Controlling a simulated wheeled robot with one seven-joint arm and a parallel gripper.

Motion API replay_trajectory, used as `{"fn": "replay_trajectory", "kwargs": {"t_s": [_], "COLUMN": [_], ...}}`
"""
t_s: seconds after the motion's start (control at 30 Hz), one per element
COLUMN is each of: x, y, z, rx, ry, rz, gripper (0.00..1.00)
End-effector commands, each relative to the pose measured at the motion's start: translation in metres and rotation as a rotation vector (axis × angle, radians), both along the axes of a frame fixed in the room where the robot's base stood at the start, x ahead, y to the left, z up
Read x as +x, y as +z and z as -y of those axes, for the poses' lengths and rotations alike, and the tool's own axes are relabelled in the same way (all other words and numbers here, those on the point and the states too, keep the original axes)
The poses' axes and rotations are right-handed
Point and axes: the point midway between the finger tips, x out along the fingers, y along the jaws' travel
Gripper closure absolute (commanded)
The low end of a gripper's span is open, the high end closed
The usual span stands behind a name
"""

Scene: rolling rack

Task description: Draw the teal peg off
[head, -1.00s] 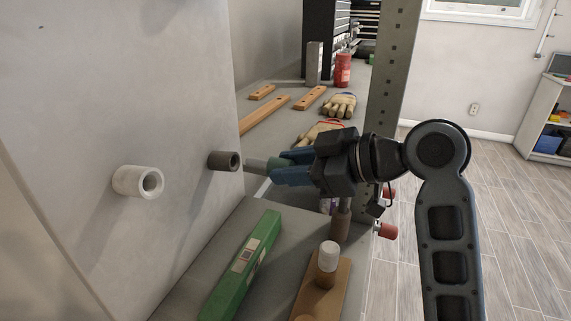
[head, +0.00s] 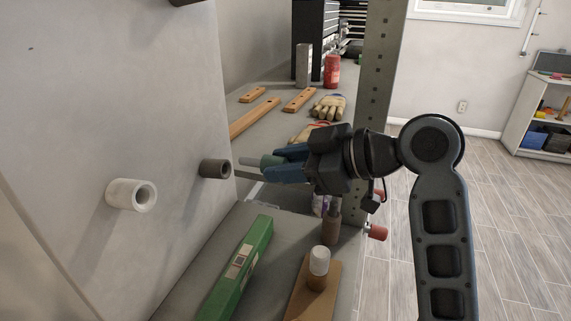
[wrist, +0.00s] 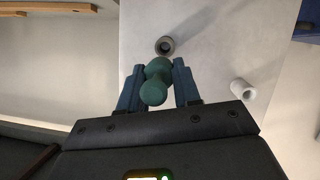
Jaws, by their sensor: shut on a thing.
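The teal peg (head: 268,161) has a rounded teal handle and a grey shank that points left. My gripper (head: 273,166) is shut on the handle, with a blue finger on either side. The shank's tip appears apart from the dark grey round socket (head: 215,168) on the pale panel, with a small gap, and sits slightly higher in the head view. In the wrist view, the teal peg (wrist: 156,82) lies between the fingers (wrist: 158,88), and the open socket (wrist: 165,46) shows just beyond it. The handle hides the shank there.
A white round socket (head: 132,194) sticks out of the panel (head: 110,90) to the left. Below are a green box (head: 238,268) and a wooden block with a white-topped post (head: 318,265). A perforated metal upright (head: 378,85) stands behind my gripper.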

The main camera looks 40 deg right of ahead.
Motion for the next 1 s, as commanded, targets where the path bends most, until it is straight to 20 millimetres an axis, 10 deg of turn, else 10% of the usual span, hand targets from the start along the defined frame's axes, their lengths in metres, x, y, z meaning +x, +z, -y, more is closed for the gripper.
{"fn": "replay_trajectory", "kwargs": {"t_s": [1.0], "x": [0.0], "y": [0.051], "z": [0.0], "rx": [0.0], "ry": [0.0], "rz": [0.0], "gripper": [1.0]}}
